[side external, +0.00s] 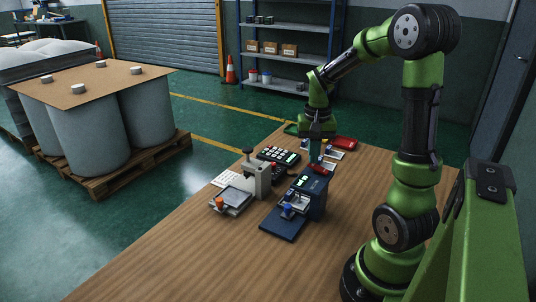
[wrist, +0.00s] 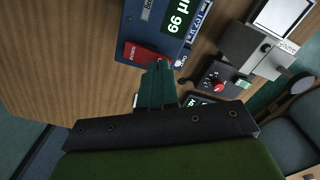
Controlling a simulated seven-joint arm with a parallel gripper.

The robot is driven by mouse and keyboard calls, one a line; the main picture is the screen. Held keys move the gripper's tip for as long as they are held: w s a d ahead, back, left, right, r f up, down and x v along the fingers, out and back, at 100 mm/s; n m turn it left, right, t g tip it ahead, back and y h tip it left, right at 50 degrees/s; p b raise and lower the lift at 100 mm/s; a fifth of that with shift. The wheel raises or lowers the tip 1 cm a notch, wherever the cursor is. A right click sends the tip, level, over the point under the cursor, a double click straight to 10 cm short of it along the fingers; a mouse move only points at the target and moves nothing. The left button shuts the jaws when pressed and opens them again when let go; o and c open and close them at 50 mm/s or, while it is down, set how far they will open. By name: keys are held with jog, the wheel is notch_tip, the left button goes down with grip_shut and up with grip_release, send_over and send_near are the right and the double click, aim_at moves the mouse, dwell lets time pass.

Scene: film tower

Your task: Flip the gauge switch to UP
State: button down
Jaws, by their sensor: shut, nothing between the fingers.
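The gauge is a dark blue box (side external: 313,196) on the wooden table, with a lit display and a lower blue plate in front. In the wrist view the blue housing (wrist: 150,20) fills the top middle, with a green display. A red piece marked DOWN (wrist: 138,54) shows at its edge, and red also shows on top in the side view (side external: 320,169). My gripper (side external: 315,160) points down just above that red part, its teal fingers (wrist: 160,64) together and empty. The fingertips overlap the piece's right side; I cannot tell whether they touch. The fingers partly hide the switch area.
A grey device with an orange knob (side external: 219,202) stands left of the gauge. A keypad unit (side external: 279,155) and a red item (side external: 345,142) lie behind. A black box with a red knob (wrist: 217,87) is near the fingers. The table's front left is bare.

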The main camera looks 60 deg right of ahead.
jog(key=shift+f, duration=0.65)
jog(key=shift+r, duration=3.55)
jog(key=s+a+r+n+t+y, duration=0.1)
jog(key=a+r+n+t, duration=0.1)
jog(key=a, duration=1)
jog(key=s+a+r+n+t+y, duration=0.1)
jog(key=a+n+t, duration=0.4)
jog(key=a, duration=0.7)
jog(key=shift+s+r+n, duration=0.3)
jog(key=shift+r+n, duration=0.2)
jog(key=shift+r, duration=0.4)
